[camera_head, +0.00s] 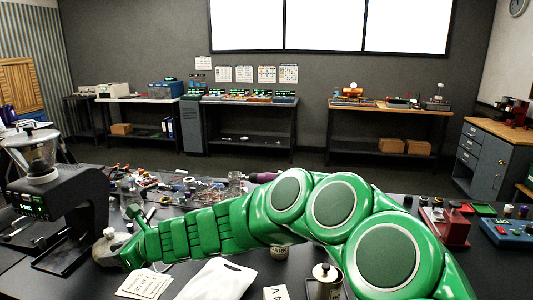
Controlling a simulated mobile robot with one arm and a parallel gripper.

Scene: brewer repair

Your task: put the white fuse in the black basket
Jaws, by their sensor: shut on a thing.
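My green arm reaches across the bench to the left, and my gripper (122,257) is at its far end, low beside the black brewer (75,205). The gripper is small and partly hidden by my arm. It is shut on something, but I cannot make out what. A rounded grey-beige shape (107,243) shows right at the gripper; whether it is held or only beside it, I cannot tell. I cannot pick out the white fuse or the black basket in this view. My arm covers much of the middle and right of the bench.
A white bag (217,281), a printed paper (144,284) and a metal canister (325,280) are at the front. Cluttered small parts (195,188) lie behind my arm. A red device (446,226) and a blue box (507,231) stand at the right.

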